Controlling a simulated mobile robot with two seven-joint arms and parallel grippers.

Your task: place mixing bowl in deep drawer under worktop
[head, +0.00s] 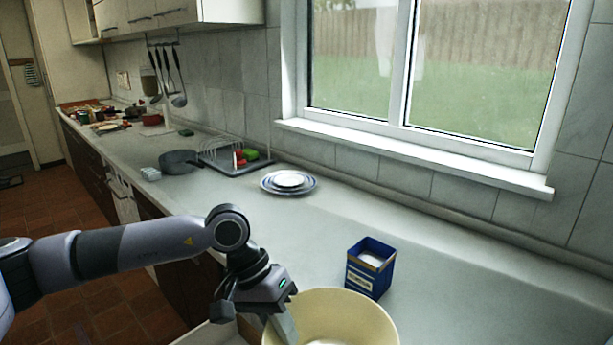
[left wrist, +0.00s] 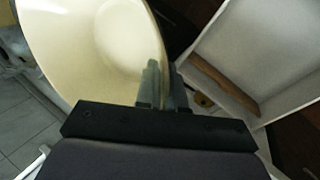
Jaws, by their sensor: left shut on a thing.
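The cream mixing bowl (head: 345,322) is at the bottom of the head view, cut off by the frame, beside the worktop's front edge. It fills the upper left of the left wrist view (left wrist: 95,45). My left gripper (head: 283,325) is shut on the bowl's rim; its fingers (left wrist: 162,85) also show in the left wrist view. The deep drawer (left wrist: 265,55) stands open beside the bowl in the left wrist view, with a white wall and a brown wooden piece (left wrist: 225,85) inside. A pale drawer edge (head: 205,334) shows at the bottom of the head view. My right gripper is out of view.
A blue box (head: 369,268) stands on the worktop (head: 450,285) just behind the bowl. Stacked plates (head: 289,182), a grey pan (head: 181,161) and a dish rack (head: 225,154) are farther back. The worktop to the right is clear.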

